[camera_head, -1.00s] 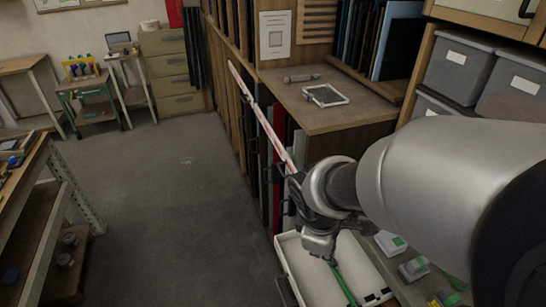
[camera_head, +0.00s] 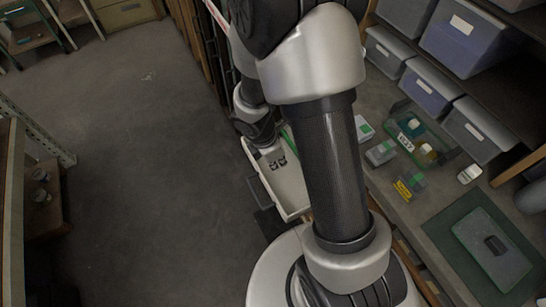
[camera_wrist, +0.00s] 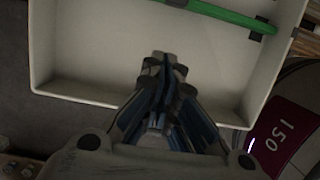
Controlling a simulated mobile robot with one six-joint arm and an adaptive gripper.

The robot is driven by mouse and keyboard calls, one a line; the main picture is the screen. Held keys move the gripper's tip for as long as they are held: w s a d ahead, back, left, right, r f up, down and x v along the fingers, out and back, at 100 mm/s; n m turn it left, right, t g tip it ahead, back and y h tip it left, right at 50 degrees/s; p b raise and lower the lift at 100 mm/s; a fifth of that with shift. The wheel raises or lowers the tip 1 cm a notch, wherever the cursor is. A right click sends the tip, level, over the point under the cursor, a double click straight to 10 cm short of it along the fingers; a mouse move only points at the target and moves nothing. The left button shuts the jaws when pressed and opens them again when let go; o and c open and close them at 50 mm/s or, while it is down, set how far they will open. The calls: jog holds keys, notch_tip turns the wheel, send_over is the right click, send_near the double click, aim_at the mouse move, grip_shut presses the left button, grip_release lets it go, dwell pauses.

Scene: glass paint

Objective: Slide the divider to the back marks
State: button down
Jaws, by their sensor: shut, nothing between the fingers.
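The divider is a green strip (camera_head: 289,138) lying across a white open drawer (camera_head: 291,192); my arm hides part of it in the head view. In the wrist view the green divider (camera_wrist: 228,16) runs along the top of the picture, with dark pieces on it. My gripper (camera_wrist: 161,62) is shut and empty over the bare floor of the drawer (camera_wrist: 88,50), with a gap between its fingertips and the divider. In the head view my gripper (camera_head: 277,163) is inside the drawer's outline, close to the divider. I cannot make out the back marks.
A bench with small boxes (camera_head: 381,152), a green tray (camera_head: 415,138) and a green mat (camera_head: 451,235) lies right of the drawer. Grey bins (camera_head: 462,36) stand behind. Open floor (camera_head: 140,170) lies to the left.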

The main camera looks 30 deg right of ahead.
jog(key=shift+b+x, duration=0.3)
jog(key=shift+x, duration=0.85)
jog(key=d, duration=0.2)
jog(key=shift+d+r, duration=0.35)
jog(key=shift+r, duration=0.05)
jog(key=shift+w+d, duration=0.1)
jog(key=shift+d, duration=0.45)
